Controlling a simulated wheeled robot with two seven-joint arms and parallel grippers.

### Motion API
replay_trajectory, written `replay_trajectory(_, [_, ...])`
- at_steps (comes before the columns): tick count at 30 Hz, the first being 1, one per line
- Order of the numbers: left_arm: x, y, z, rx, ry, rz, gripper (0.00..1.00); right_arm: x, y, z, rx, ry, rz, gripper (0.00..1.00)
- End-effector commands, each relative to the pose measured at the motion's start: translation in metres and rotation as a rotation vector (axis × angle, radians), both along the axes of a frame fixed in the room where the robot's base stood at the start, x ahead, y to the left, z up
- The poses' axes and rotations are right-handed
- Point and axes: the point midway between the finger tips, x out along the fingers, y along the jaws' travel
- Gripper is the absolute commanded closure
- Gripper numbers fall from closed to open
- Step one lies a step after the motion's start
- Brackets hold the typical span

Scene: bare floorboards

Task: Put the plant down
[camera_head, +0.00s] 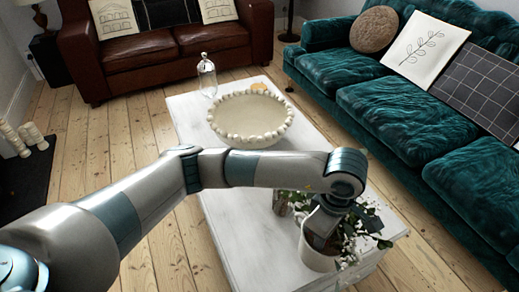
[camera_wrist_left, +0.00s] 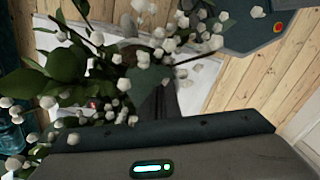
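The plant (camera_head: 318,258) is a white pot with dark green leaves and small white blossoms, at the near end of the white table (camera_head: 225,228). My left gripper (camera_head: 322,225) points down at the pot's upper part, among the leaves. Its fingertips are hidden, so I cannot tell how far they are closed. In the left wrist view the plant's leaves and white blossoms (camera_wrist_left: 65,65) fill the left and upper middle, close to the gripper. I cannot tell whether the pot's base touches the tabletop. My right gripper is not in view.
A large beaded bowl (camera_head: 250,118) and a glass bell jar (camera_head: 207,78) stand farther back on the table. A glass (camera_head: 283,203) is close behind the plant. A teal sofa (camera_head: 420,120) is on the right, a brown leather sofa (camera_head: 160,55) at the back. Bare floorboards lie left.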

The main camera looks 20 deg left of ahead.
Motion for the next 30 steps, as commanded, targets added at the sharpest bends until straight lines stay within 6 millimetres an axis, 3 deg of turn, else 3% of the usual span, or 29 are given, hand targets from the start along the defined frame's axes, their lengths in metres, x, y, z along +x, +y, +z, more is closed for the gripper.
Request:
replay_trajectory(17, [0.001,0.002,0.001,-0.003,-0.003,0.0,1.0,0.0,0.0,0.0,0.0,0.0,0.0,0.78])
replay_trajectory(23, [0.001,0.019,-0.009,-0.002,-0.001,0.003,1.0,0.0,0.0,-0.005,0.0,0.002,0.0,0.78])
replay_trajectory(30, [0.0,0.055,-0.03,-0.001,-0.001,0.003,1.0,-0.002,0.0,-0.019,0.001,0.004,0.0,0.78])
